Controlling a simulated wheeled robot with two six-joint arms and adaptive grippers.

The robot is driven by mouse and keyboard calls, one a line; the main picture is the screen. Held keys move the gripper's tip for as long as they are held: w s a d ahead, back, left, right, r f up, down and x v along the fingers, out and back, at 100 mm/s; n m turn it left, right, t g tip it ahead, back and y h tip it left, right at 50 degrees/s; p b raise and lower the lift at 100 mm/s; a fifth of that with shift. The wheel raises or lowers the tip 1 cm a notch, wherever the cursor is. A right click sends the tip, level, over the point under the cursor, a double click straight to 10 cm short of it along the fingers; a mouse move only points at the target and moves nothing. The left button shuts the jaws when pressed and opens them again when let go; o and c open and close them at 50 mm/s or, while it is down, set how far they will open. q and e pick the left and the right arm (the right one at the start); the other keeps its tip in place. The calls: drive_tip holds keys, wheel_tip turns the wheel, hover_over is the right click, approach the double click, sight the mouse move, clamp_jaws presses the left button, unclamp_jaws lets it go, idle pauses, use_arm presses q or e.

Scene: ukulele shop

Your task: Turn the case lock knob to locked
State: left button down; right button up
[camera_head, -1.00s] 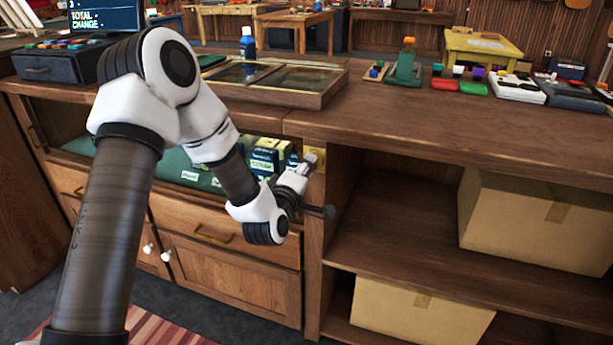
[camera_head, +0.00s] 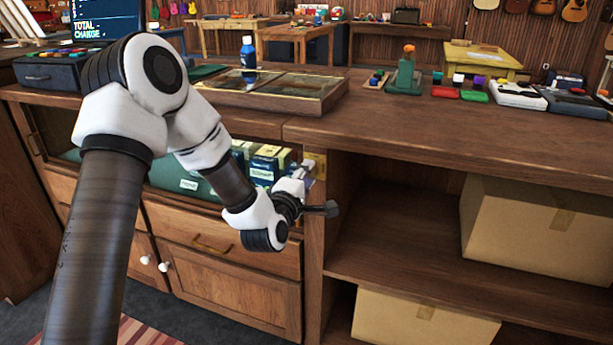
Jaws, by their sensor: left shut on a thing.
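My left gripper (camera_head: 304,170) is at the post on the right end of the glass-fronted case compartment. It is shut on the case lock knob, which is mostly hidden behind the fingers. A brass-yellow lock plate (camera_head: 318,157) shows just above and beside the fingertips. I cannot tell the knob's angle from here. The case (camera_head: 165,196) has a green floor with several small dark blue and green boxes (camera_head: 262,163) inside, close to the left of the gripper. My right gripper is not in view.
The wooden counter top (camera_head: 420,135) lies above the gripper, with a glass-lidded display box (camera_head: 240,98) and a blue bottle (camera_head: 248,53) on it. Open shelves to the right hold cardboard boxes (camera_head: 530,222). Drawers and doors (camera_head: 235,285) are below.

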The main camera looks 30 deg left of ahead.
use_arm(q)
drive_tip(key=c, duration=0.8)
unclamp_jaws()
drive_tip(key=shift+s, duration=0.1)
drive_tip(key=v, duration=0.7)
drive_tip(key=shift+s, duration=0.1)
